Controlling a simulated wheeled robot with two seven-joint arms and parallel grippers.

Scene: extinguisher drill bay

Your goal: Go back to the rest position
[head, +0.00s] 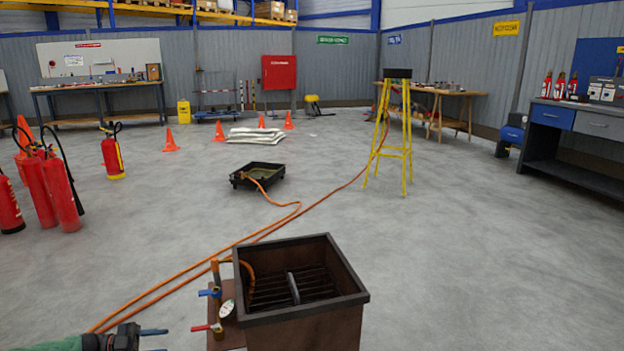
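My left gripper (158,341) is at the bottom left edge of the head view, at the end of a green-sleeved arm. Its two fingers point right and stand apart, with nothing seen between them. It is to the left of a brown metal box (312,310) with a grate inside, and apart from it. A blue-handled valve (212,293) and a red-handled valve (208,327) sit on the box's left side, beside a small gauge (227,309). My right gripper is not in view.
Orange hoses (190,273) run over the floor to a black tray (257,182) and a yellow stand (393,150). Red extinguishers (62,190) stand at left. Orange cones (170,141) stand farther back. A workbench (575,125) is at right. The floor at right is clear.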

